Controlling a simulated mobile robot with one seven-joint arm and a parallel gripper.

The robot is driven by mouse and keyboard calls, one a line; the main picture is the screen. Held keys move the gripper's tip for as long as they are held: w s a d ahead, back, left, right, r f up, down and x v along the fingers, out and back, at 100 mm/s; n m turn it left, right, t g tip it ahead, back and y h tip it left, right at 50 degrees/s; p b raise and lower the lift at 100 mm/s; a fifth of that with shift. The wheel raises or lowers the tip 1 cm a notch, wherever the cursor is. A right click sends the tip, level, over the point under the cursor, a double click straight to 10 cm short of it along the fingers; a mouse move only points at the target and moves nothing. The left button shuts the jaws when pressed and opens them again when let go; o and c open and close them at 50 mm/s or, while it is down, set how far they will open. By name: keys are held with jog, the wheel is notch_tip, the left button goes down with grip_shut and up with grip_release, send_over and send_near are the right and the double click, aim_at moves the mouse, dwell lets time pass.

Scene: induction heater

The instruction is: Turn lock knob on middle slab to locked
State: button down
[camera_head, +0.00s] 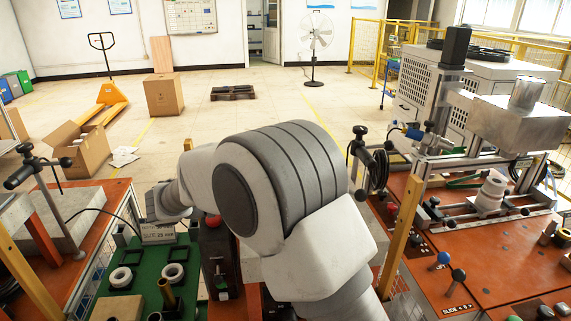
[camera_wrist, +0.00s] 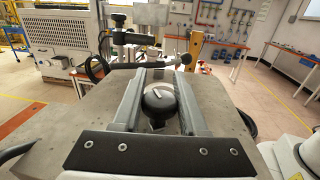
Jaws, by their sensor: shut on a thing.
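In the wrist view, a round black knob (camera_wrist: 159,101) with a white mark sits on a grey slab (camera_wrist: 225,112). The white mark runs roughly across the picture, slightly tilted. The two grey fingers of my gripper (camera_wrist: 159,82) stand on either side of the knob and are shut on it. The exact contact is hard to see. In the head view my arm covers the middle of the picture, and neither the knob nor the fingertips can be made out there.
A green board (camera_head: 124,306) with rings and square frames lies left of my arm. A grey slab (camera_head: 70,222) rests on the left orange table. A metal machine (camera_head: 515,122) stands on the right orange table (camera_head: 500,258). A black rod (camera_wrist: 145,66) crosses beyond my fingers.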

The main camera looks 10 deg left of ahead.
jog(key=shift+s+r+m+g+h+p, duration=0.2)
jog(key=shift+m+g+p, duration=0.65)
jog(key=shift+p, duration=0.85)
jog(key=shift+s+r+m+g+h+p, duration=0.2)
jog(key=shift+m+g+p, duration=0.3)
jog(key=shift+g+p, duration=0.95)
jog(key=shift+s+m+g+h+p, duration=0.1)
jog(key=shift+m+g+h+p, duration=0.45)
jog(key=shift+p, duration=1.35)
jog(key=g+p, duration=0.1)
jog(key=p, duration=0.1)
jog(key=m+g+p, duration=0.1)
jog(key=p, duration=0.1)
jog(key=shift+s+d+f+m+g+y, duration=0.1)
jog(key=shift+s+f+m+g+y, duration=0.05)
jog(key=shift+m+g+y, duration=0.15)
jog(key=shift+s+f+m+g+p, duration=0.1)
jog(key=shift+f+m+g+p, duration=0.25)
jog(key=shift+g+p, duration=0.45)
jog(key=c, duration=0.5)
grip_release()
jog(key=shift+r, duration=0.1)
jog(key=r, duration=0.4)
jog(key=shift+d+r, duration=0.2)
jog(key=s+d+r+b, duration=0.1)
jog(key=d+r, duration=0.5)
jog(key=d, duration=0.5)
jog(key=shift+s+d+r, duration=0.15)
jog(key=shift+s+r, duration=0.15)
